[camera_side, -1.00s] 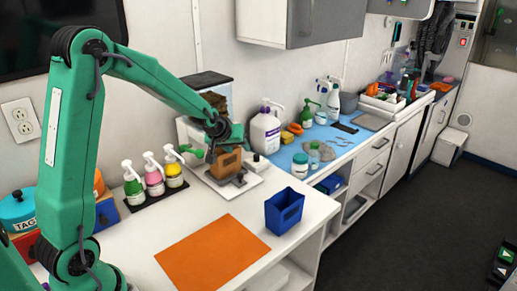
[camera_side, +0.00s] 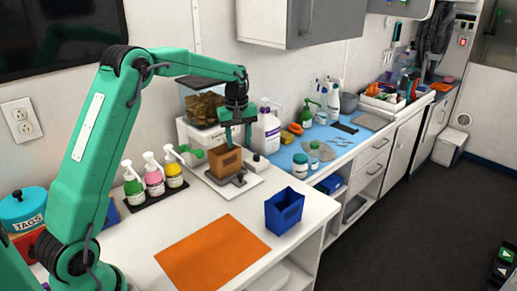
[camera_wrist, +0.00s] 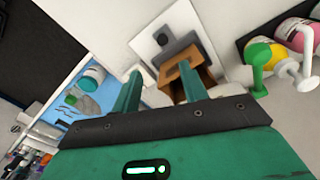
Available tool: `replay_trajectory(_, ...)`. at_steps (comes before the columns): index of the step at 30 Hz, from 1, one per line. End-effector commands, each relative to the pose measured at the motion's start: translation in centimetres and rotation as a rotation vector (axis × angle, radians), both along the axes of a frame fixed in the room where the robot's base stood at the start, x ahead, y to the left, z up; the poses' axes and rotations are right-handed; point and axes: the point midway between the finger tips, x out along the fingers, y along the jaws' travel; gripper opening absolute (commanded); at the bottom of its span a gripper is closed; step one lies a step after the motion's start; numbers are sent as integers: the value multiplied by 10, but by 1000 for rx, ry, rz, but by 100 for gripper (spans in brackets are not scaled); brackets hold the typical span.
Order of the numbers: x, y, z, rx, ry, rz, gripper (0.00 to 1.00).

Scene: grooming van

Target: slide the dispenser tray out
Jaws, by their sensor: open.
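The dispenser (camera_side: 190,132) has a pale base and a clear hopper of brown pieces, against the wall. A flat white tray (camera_side: 252,186) lies in front of it on the counter. A brown open-topped box (camera_side: 222,168) stands on the tray with a grey knob-like part (camera_side: 238,181) beside it. The wrist view also shows the tray (camera_wrist: 150,25), the box (camera_wrist: 205,78) and the grey part (camera_wrist: 178,45). My gripper (camera_side: 237,142) is open and empty above the box. Its fingers (camera_wrist: 160,80) point toward the box and tray; I cannot tell whether they touch it.
Three pump bottles (camera_side: 153,176) stand left of the tray. A large white pump bottle (camera_side: 266,134) stands close on the right. A blue bin (camera_side: 284,212) and an orange mat (camera_side: 212,252) are nearer the front edge. The counter between the tray and mat is clear.

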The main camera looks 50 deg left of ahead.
Motion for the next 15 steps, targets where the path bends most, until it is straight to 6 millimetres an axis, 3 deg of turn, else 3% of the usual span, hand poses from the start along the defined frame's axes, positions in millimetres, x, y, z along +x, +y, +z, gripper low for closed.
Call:
replay_trajectory(5, -1, 0, 5, -14, 44, 34, 43)
replay_trajectory(15, -2, -1, -41, -15, 47, 34, 43)
